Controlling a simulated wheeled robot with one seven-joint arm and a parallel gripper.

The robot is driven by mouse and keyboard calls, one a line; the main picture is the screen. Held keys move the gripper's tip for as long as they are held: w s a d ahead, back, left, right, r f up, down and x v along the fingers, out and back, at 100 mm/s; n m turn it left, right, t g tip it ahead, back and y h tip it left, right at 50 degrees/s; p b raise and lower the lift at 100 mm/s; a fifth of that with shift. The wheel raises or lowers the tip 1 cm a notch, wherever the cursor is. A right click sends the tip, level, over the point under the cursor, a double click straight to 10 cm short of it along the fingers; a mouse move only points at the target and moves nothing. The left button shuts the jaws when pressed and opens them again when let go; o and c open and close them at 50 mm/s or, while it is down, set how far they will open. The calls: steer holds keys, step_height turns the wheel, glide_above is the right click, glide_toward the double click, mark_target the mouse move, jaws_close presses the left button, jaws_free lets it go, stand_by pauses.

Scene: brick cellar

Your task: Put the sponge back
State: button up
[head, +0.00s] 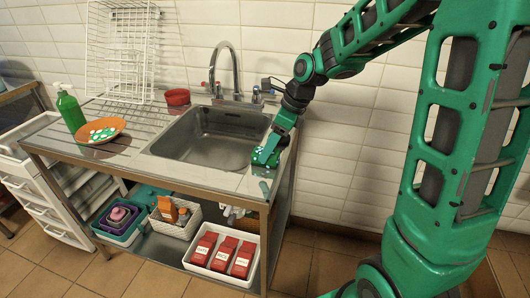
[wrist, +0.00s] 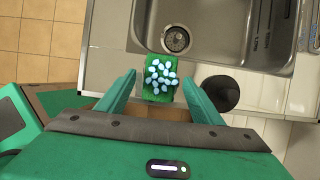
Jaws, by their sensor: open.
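A green sponge (wrist: 162,82) with pale blue-white spots lies between my two fingers in the wrist view, close to the sink's rim. A gap shows on each side of it. In the head view the spotted sponge (head: 264,157) shows partly at the front right corner of the counter, beside the sink basin (head: 215,137). My gripper (wrist: 160,77) is open around it, low over the counter. An orange plate (head: 87,140) at the left of the counter carries a green patch with white spots. I cannot make out a place for the sponge.
A dark round thing (wrist: 221,93) is right of my fingers. Bins, including one with red packets (head: 219,271), fill the lower shelf.

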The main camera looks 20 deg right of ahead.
steer(key=v, duration=0.8)
steer(key=s+d+f+n+g+h, duration=0.1)
steer(key=s+d+n, duration=0.3)
steer(key=s, duration=0.5)
steer(key=s+d+f+n+g+h, duration=0.1)
steer(key=s+d+f+n, duration=0.1)
steer(key=s+d+n, duration=0.3)
steer(key=s+d+f+n+g+h, duration=0.1)
steer(key=s+d+n, duration=0.4)
steer(key=s+n, duration=0.4)
steer(key=s, duration=0.6)
steer(key=shift+f+n+h, duration=0.3)
steer(key=shift+n, duration=0.1)
steer(key=shift+w, duration=0.1)
